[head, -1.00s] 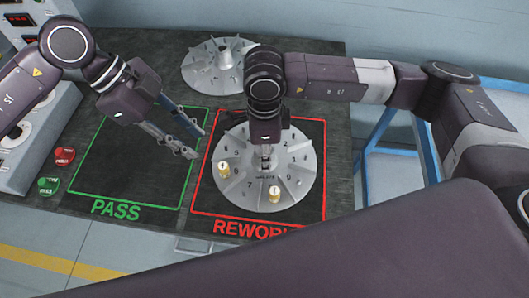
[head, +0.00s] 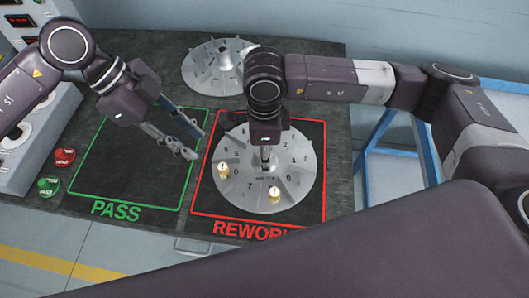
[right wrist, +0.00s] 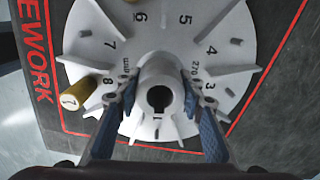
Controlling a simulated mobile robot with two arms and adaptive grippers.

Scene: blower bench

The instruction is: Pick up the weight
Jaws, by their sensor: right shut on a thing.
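Two small brass weights, one at the left (head: 223,171) and one at the front (head: 274,194), stand on a grey finned wheel (head: 300,178) in the red REWORK square. One weight (right wrist: 76,93) also shows left of the hub in the right wrist view. My right gripper (head: 265,158) is shut on the wheel's central hub (right wrist: 159,75), with a finger (right wrist: 160,92) on each side of it. It holds neither weight. My left gripper (head: 197,142) is open and empty above the bench, between the PASS and REWORK squares.
A second finned wheel (head: 215,70) lies at the back of the dark bench. The green PASS square (head: 125,165) is empty. Red (head: 64,157) and green (head: 48,187) buttons sit at the left. A blue frame (head: 400,150) stands right of the bench.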

